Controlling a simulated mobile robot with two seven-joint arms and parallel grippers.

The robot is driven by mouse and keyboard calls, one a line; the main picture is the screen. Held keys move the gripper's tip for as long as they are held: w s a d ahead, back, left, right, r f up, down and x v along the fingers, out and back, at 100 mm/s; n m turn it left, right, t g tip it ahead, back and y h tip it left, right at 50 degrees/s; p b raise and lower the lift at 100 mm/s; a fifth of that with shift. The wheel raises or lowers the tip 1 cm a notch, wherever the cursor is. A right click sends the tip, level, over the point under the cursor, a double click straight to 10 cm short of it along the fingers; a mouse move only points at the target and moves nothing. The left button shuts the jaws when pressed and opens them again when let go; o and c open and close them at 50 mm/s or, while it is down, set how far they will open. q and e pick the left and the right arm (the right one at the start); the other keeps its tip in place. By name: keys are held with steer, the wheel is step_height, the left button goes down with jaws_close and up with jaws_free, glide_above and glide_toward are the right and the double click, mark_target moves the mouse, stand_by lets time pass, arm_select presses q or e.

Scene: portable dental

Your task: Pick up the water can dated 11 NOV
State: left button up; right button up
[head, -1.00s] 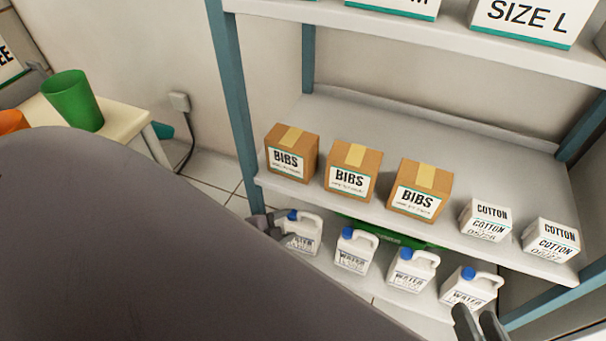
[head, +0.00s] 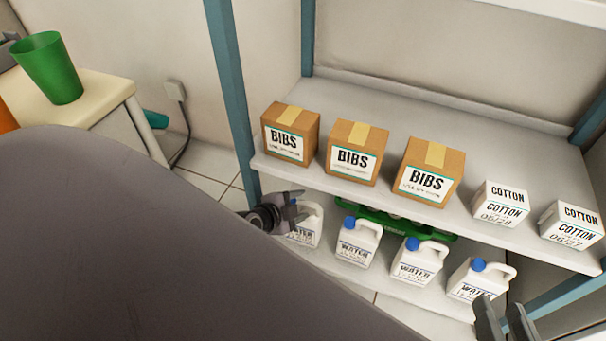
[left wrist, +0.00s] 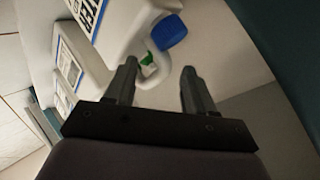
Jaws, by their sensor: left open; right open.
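White water cans with blue caps stand in a row on the lower shelf: the leftmost (head: 310,228), the second (head: 355,245), the third (head: 416,264) and the rightmost (head: 478,282). Their date print is too small to read. My left gripper (head: 296,208) is open at the leftmost can and partly hides it. In the left wrist view the open fingers (left wrist: 158,78) are close to a can's handle and blue cap (left wrist: 169,32); I cannot tell whether they touch. My right gripper (head: 503,318) is open, in front of the rightmost can's lower part.
The shelf above (head: 330,195) holds three BIBS boxes (head: 355,155) and two COTTON boxes (head: 500,205), and overhangs the cans. A green rack (head: 372,217) lies behind the cans. A blue upright (head: 232,100) stands at left, near a table (head: 100,90) with a green cup (head: 47,68).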

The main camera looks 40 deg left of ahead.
arm_select(q)
jaws_close()
steer(key=shift+d, duration=0.15)
stand_by(1.1)
